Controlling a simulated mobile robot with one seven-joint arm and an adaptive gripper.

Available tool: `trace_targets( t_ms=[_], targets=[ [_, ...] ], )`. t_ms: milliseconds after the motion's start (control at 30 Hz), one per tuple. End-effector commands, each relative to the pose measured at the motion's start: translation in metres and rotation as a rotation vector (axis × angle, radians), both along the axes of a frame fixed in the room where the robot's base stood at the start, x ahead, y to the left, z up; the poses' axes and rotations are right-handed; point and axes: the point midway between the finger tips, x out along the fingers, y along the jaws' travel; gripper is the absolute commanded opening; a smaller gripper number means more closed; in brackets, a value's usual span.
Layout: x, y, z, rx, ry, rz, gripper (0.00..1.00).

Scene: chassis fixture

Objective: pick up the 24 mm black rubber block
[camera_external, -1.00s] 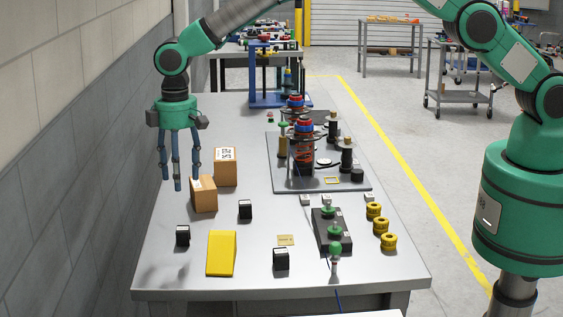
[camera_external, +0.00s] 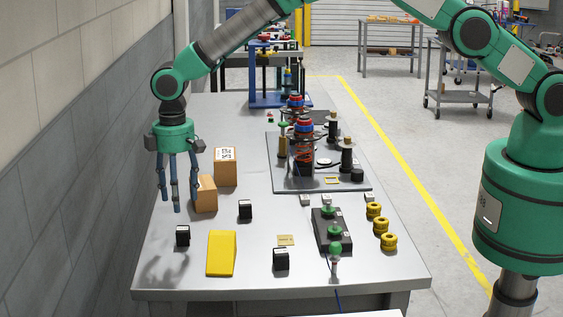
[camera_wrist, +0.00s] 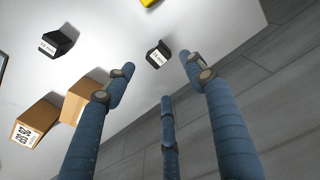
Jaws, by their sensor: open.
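Three black blocks with white labels stand on the grey table: one near its left edge (camera_external: 183,236), one by the cardboard boxes (camera_external: 245,209), and one near the front (camera_external: 281,259). The wrist view shows the left-edge block (camera_wrist: 157,56) and the one by the boxes (camera_wrist: 58,44). The label print is too small to read surely, so I cannot tell which is 24 mm. My gripper (camera_external: 178,205) points down with its three blue fingers spread, open and empty, above the table's left side. In the wrist view the left-edge block appears just beyond the fingertips (camera_wrist: 158,74), apart from them.
Two cardboard boxes (camera_external: 225,167) (camera_external: 204,194) stand close to the right of my fingers. A yellow wedge (camera_external: 221,253) lies right of the left-edge block. A fixture plate (camera_external: 279,180) with spring assemblies is farther back. A grey wall runs along the left.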

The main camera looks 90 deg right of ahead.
Motion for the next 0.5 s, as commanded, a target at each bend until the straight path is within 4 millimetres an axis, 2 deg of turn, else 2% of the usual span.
trace_targets(
  t_ms=[200,333,500],
  targets=[
    [-0.001,0.000,-0.034,0.000,0.003,0.000,0.55],
    [-0.001,0.000,-0.047,0.000,0.002,0.000,0.55],
    [0.000,0.000,-0.052,0.000,0.000,0.000,0.55]
  ],
)
